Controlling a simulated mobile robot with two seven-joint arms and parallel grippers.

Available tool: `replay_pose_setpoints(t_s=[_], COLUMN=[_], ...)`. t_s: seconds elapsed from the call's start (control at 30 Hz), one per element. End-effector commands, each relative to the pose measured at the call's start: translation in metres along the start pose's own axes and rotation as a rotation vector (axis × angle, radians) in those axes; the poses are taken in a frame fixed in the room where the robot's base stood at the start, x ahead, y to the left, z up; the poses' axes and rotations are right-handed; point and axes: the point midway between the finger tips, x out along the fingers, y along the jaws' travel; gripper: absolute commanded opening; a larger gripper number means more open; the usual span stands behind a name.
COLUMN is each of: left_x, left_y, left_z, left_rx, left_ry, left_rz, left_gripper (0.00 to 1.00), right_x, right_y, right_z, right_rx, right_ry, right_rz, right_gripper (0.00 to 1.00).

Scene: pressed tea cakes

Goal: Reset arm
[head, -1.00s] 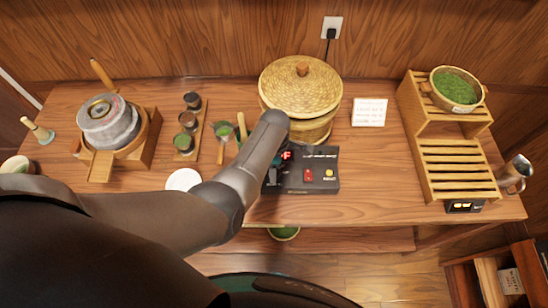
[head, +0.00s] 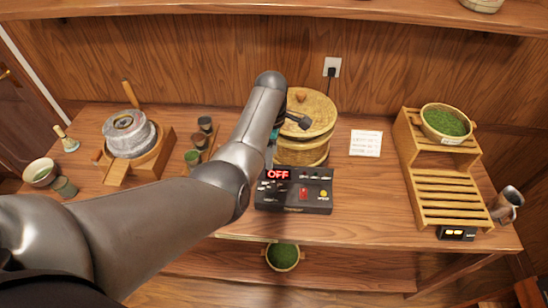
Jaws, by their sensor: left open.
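The dark end of my left gripper (head: 301,121) shows beside the arm, in front of the basket lid. The gripper is open, and I see nothing held in it; most of it is hidden behind the forearm. My right gripper is out of view.
A black control box (head: 318,204) reading OFF stands just below the basket. A stone mill (head: 129,133) and small cups (head: 192,157) are at left. A wooden rack (head: 452,190) with a basket of green leaf (head: 446,122) is at right. Clear tabletop lies right of the control box.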

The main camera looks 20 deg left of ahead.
Motion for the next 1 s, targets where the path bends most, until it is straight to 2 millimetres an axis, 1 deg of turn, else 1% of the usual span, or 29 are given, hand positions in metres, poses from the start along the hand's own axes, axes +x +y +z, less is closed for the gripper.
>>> replay_pose_setpoints(t_s=[0.2,0.43,0.57,0.67,0.77,0.9,1.0], left_x=[0.000,0.000,0.005,0.015,0.028,0.040,0.045], left_y=[0.000,0.000,-0.004,-0.015,-0.033,-0.063,-0.088], left_z=[0.000,0.000,-0.004,-0.014,-0.028,-0.044,-0.051], left_rx=[0.000,0.001,0.027,0.097,0.220,0.429,0.590], left_ry=[0.000,0.000,0.006,0.019,0.045,0.086,0.116], left_rz=[0.000,0.000,0.005,0.020,0.044,0.078,0.097], left_gripper=[0.57,0.57,0.57,0.57,0.57,0.57,0.57], right_x=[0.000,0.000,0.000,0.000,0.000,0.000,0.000], right_y=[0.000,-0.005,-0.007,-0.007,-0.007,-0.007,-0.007], right_z=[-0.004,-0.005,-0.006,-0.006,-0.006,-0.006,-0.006], right_rx=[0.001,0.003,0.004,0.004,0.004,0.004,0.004], right_ry=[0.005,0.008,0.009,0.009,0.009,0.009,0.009], right_rz=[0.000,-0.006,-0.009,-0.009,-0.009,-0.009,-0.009], right_gripper=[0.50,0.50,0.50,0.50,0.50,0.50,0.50])
